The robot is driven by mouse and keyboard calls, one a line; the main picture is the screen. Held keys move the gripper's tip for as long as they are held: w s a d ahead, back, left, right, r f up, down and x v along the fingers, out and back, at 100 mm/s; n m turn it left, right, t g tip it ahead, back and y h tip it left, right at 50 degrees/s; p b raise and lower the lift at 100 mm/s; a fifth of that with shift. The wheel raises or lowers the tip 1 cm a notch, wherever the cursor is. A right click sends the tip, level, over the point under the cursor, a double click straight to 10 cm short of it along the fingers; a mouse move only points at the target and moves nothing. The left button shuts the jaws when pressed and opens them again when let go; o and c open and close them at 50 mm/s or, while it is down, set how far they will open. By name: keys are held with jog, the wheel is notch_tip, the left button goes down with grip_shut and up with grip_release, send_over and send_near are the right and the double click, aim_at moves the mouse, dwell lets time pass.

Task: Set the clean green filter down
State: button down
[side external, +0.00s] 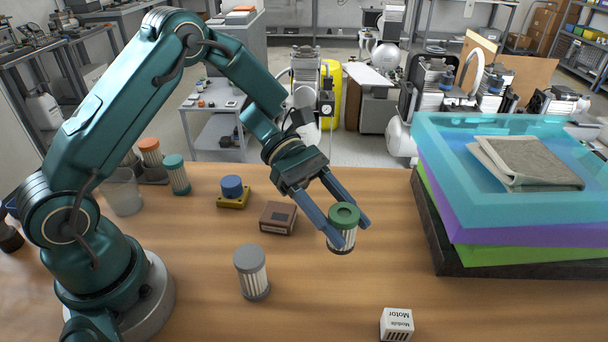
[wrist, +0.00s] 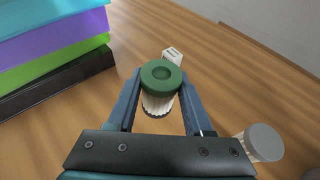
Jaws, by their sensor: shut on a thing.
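The green filter (side external: 342,232) has a green cap with a round recess and a white pleated body. It is upright between the two blue fingers of my gripper (side external: 340,228), which is shut on it. In the side view it is over the open table (side external: 320,300), right of the brown box; I cannot tell whether its base touches the wood. In the wrist view the green filter (wrist: 160,85) sits between the fingertips, which hide parts of its sides. Another filter with a teal-green cap (side external: 176,172) stands at the back left beside an orange-capped one (side external: 150,155).
A grey-capped filter (side external: 251,272) stands left of my gripper. A brown box (side external: 278,218) and a yellow block with a blue knob (side external: 232,192) are behind. A white motor module box (side external: 397,324) is at the front. Stacked coloured trays (side external: 510,215) with a cloth fill the right.

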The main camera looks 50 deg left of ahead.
aim_at(349, 250)
jog(key=shift+x, duration=1.05)
jog(key=shift+f, duration=2.2)
jog(key=shift+f, duration=0.2)
jog(key=shift+c, duration=1.5)
grip_release()
jog(key=shift+r, duration=0.1)
